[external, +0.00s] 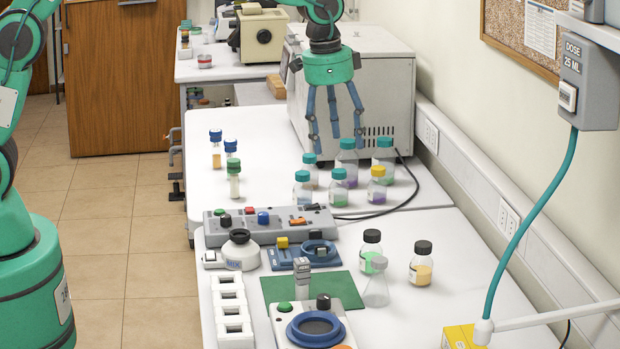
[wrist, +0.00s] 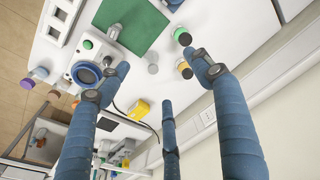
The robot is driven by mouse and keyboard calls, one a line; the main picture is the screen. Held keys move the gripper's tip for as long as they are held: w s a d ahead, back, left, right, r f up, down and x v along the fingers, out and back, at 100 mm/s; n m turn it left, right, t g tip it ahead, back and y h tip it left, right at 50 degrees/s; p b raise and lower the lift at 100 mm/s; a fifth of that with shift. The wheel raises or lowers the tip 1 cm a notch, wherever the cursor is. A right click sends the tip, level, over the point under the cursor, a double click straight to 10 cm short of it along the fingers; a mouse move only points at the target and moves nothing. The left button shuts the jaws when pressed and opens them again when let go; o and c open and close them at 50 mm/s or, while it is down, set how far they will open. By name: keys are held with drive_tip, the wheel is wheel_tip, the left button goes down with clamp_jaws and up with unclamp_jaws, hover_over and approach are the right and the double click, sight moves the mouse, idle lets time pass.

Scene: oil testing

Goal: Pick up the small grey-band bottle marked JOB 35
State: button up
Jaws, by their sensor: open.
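No grey band or JOB 35 marking can be read on any bottle, so I cannot tell which one it is. Two black-capped bottles, a green-labelled one (external: 370,254) and a yellow-filled one (external: 421,268), stand on the near bench.
A large grey-white oven (external: 395,95) stands close behind my gripper. Blue- and green-capped vials (external: 233,182) stand left. A grey control panel (external: 268,222), green mat (external: 340,287), clear flask (external: 376,290) and blue-ringed device (wrist: 86,73) occupy the near bench. A black cable (external: 408,195) curves beside the bottles.

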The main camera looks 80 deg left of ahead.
drive_tip(key=g+p, duration=0.2)
drive_tip(key=p, duration=0.2)
approach(374, 233)
drive_tip(key=shift+s+f, duration=0.1)
drive_tip(key=shift+s, duration=0.25)
drive_tip(key=shift+w+a+f+m, duration=0.2)
drive_tip(key=shift+f+m, duration=0.1)
drive_tip(key=shift+f, duration=0.25)
drive_tip(key=shift+f, duration=0.15)
drive_tip(key=shift+f, duration=4.2)
drive_tip(key=shift+f, duration=0.1)
drive_tip(key=shift+a+f+p, duration=0.2)
drive_tip(key=shift+f+p, duration=0.55)
drive_tip(key=shift+f, duration=1.75)
